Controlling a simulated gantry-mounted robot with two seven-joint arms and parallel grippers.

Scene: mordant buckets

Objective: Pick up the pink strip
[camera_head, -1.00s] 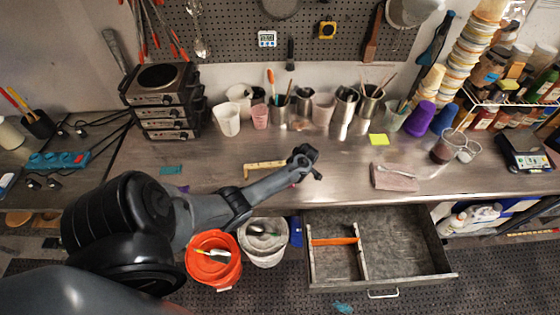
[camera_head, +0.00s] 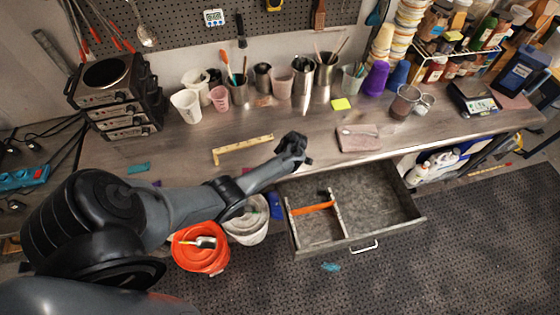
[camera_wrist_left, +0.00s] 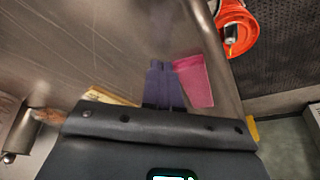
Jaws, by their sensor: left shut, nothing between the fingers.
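The pink strip (camera_wrist_left: 195,80) lies flat on the workbench near its edge in the left wrist view. My left gripper (camera_head: 293,152) is over the front part of the bench in the head view. In the left wrist view its two dark purplish fingers (camera_wrist_left: 162,84) are together, shut and empty. The pink strip is just right of the fingers there, apart or barely overlapping in the picture; I cannot tell their height above it. My right gripper is not in view.
An open drawer (camera_head: 378,238) juts out below the bench, with an orange bucket (camera_head: 216,262) and a white bucket (camera_head: 262,232) to its left. A yellow L-shaped ruler (camera_head: 228,153) and a pinkish block (camera_head: 358,140) lie on the bench. Cups line the back.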

